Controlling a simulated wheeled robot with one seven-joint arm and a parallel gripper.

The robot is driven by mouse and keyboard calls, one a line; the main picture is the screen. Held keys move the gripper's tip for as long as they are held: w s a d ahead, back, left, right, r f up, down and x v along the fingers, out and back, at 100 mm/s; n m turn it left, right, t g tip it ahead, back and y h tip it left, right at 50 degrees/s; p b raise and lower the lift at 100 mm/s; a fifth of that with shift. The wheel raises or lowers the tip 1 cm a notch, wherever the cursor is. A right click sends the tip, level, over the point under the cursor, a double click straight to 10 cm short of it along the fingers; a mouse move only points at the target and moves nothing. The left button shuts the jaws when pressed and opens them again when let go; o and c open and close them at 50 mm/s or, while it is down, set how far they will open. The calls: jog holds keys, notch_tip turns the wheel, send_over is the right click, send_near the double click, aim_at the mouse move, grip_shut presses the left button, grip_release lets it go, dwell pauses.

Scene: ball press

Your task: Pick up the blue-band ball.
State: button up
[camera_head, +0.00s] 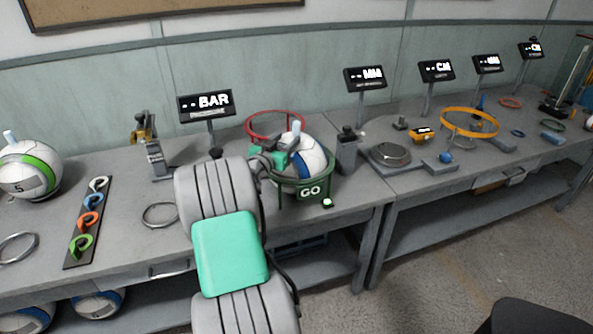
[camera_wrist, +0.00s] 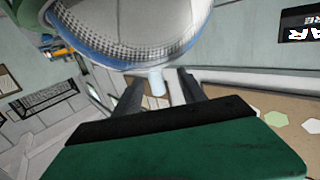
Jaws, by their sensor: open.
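The blue-band ball (camera_head: 312,158), white with a blue band, sits in a green stand marked GO (camera_head: 310,190). A pale blue peg (camera_head: 296,127) stands up from its top. My gripper (camera_head: 291,141) is at the ball's upper left, close to the peg, and hides part of the ball. In the wrist view the ball (camera_wrist: 130,25) fills the upper middle. My gripper's two dark fingers (camera_wrist: 160,82) are apart, and the pale peg (camera_wrist: 157,83) shows between them in the picture. I cannot tell whether either finger touches it.
A red ring (camera_head: 262,115) is behind the ball and a grey post (camera_head: 347,150) stands to its right. A green-band ball (camera_head: 28,172) is at the far left. Other blue-band balls (camera_head: 97,303) lie on the lower shelf. A BAR display (camera_head: 207,104) stands behind my arm.

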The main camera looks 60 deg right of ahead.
jog(key=d, duration=0.2)
jog(key=d+p, duration=0.1)
jog(key=d, duration=0.2)
jog(key=s+d, duration=0.1)
jog(key=d, duration=0.2)
jog(key=shift+r+p, duration=0.2)
jog(key=shift+p, duration=0.2)
jog(key=shift+d, duration=0.4)
jog(key=shift+c, duration=0.5)
grip_shut()
jog(key=shift+a, duration=0.1)
jog(key=shift+r, duration=0.1)
